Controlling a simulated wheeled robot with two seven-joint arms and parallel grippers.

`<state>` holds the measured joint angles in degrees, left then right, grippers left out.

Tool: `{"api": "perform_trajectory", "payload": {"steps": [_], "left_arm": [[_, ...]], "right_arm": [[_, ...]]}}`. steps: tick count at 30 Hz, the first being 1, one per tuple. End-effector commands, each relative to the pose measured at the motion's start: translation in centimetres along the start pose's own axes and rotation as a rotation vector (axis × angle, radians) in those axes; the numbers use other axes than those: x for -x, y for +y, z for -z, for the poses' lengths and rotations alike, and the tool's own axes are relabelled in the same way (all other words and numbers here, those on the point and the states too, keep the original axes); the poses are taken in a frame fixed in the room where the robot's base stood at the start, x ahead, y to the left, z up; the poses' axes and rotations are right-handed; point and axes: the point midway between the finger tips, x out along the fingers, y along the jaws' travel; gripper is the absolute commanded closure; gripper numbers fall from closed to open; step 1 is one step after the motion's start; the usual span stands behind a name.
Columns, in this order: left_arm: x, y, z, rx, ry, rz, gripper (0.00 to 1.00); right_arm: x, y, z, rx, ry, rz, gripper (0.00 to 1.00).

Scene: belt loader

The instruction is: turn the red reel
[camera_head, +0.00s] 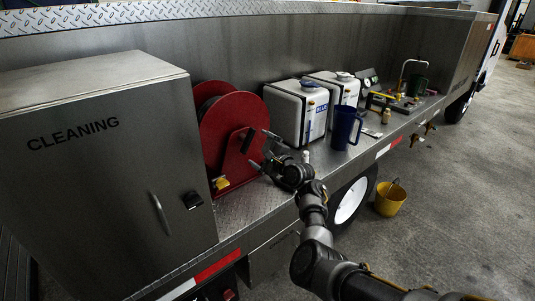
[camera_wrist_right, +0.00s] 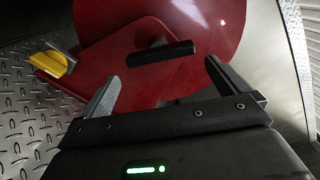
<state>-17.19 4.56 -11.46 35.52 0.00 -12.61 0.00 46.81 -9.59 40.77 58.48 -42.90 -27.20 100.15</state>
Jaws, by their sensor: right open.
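The red reel (camera_head: 228,130) stands on the truck's metal deck, beside the cleaning cabinet. In the right wrist view the red reel (camera_wrist_right: 215,25) fills the upper middle, with a red stand plate (camera_wrist_right: 150,85) in front. A black bar-shaped handle (camera_wrist_right: 160,53) lies across the reel's face, ahead of the space between my right fingers. My right gripper (camera_head: 262,150) is open and empty, with its fingers pointing at the reel; it also shows in the wrist view (camera_wrist_right: 162,75). I cannot tell whether a fingertip touches anything. My left gripper is not in view.
The cleaning cabinet (camera_head: 95,170) stands left of the reel. A yellow part (camera_wrist_right: 52,62) sits at the stand's base. White containers (camera_head: 296,110) and a blue jug (camera_head: 344,128) stand to the right. A yellow bucket (camera_head: 390,198) is on the floor.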

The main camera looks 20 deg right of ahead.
Motion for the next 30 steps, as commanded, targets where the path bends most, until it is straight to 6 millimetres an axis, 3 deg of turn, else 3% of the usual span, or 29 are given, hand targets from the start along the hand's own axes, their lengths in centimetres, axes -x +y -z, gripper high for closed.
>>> {"api": "perform_trajectory", "payload": {"steps": [9,26,30], "left_arm": [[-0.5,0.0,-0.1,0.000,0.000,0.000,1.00],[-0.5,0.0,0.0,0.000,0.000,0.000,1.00],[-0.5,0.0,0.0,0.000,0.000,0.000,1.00]], "right_arm": [[3.7,0.2,0.1,0.001,0.001,-0.001,0.00],[4.2,0.2,0.1,0.002,0.002,-0.003,0.00],[5.5,1.9,1.8,0.081,0.055,-0.045,0.00]]}}
